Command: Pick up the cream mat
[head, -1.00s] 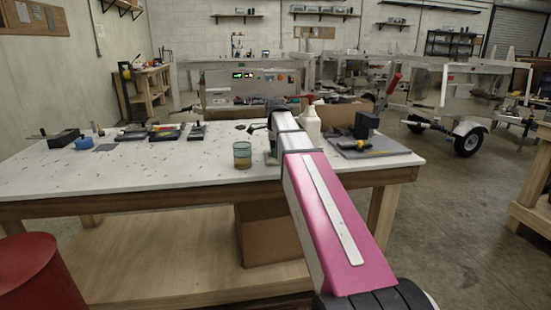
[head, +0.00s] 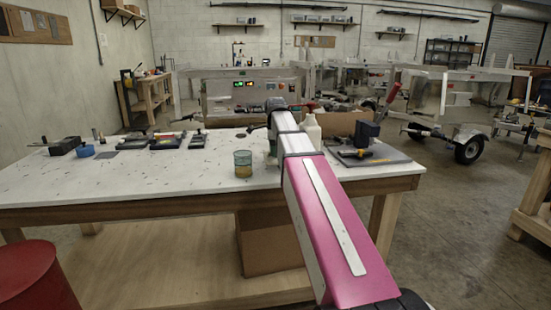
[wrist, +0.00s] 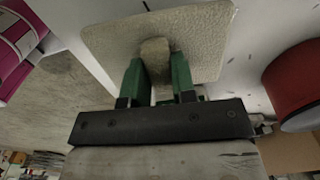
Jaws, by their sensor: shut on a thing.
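The cream mat (wrist: 205,40) is a flat, speckled sheet with rounded corners at the top of the wrist view. My gripper (wrist: 157,68) has green fingers, shut on a raised cream lump at the mat's middle. The mat spreads out beyond the fingertips. In the head view my pink arm hides the gripper, and I cannot make out the mat there.
A red drum (head: 35,280) stands at the front left. Open floor lies to the right.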

